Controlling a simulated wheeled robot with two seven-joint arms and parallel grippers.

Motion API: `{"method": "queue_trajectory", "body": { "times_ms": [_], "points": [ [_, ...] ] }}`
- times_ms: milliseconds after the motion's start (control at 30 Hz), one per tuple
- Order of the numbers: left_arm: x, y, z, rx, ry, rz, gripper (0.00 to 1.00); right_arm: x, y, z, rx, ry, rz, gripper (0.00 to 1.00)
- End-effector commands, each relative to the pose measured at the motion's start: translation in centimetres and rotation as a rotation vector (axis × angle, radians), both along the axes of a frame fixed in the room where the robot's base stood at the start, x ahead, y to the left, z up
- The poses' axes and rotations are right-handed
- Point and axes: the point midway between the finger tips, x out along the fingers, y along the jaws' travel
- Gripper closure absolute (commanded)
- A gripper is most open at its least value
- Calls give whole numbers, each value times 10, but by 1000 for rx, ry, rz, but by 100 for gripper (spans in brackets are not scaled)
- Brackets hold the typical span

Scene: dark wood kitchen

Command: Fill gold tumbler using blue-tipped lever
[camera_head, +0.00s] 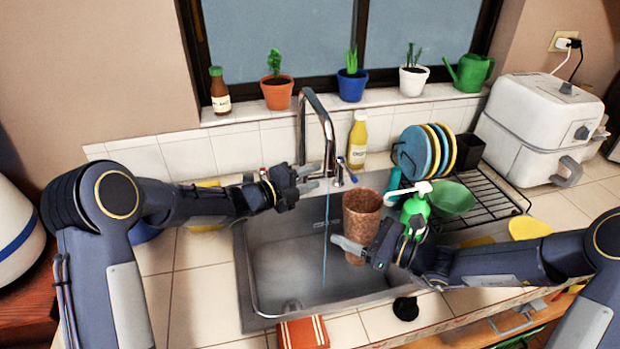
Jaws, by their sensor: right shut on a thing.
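The tumbler (362,212), speckled copper-gold, is upright over the right part of the sink. My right gripper (358,249) is shut on its lower part. The chrome faucet (302,125) arches over the back of the sink. A thin blue water stream (326,235) falls left of the tumbler into the sink, apart from it in the picture. The blue-tipped lever (340,160) is at the right of the faucet. My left gripper (312,178) is just left of the lever, by the faucet, its fingers apart and empty; I cannot tell whether it touches the lever.
The steel sink (275,262) is otherwise open. A green spray bottle (416,206) stands close right of the tumbler, partly behind my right gripper. A dish rack (490,190) with plates and a green bowl (452,198) is farther right. A yellow bottle (358,140) stands behind the lever.

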Motion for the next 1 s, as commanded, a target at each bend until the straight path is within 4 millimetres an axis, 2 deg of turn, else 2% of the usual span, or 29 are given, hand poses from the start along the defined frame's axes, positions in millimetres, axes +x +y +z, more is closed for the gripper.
{"method": "queue_trajectory", "body": {
  "times_ms": [367, 533, 667, 1000],
  "points": [
    [0, 0, 0, -2, 4, 0, 62, 0, 0, 1, 2, -2, 1, 84],
    [2, -1, 0, -94, 107, 18, 62, 0, 0, 1, 2, -2, 1, 84],
    [5, -2, -1, -282, 316, 50, 62, 0, 0, 1, 2, -2, 1, 84],
    [15, -4, 0, -947, 1027, 134, 62, 0, 0, 1, 2, -2, 1, 84]
  ]
}}
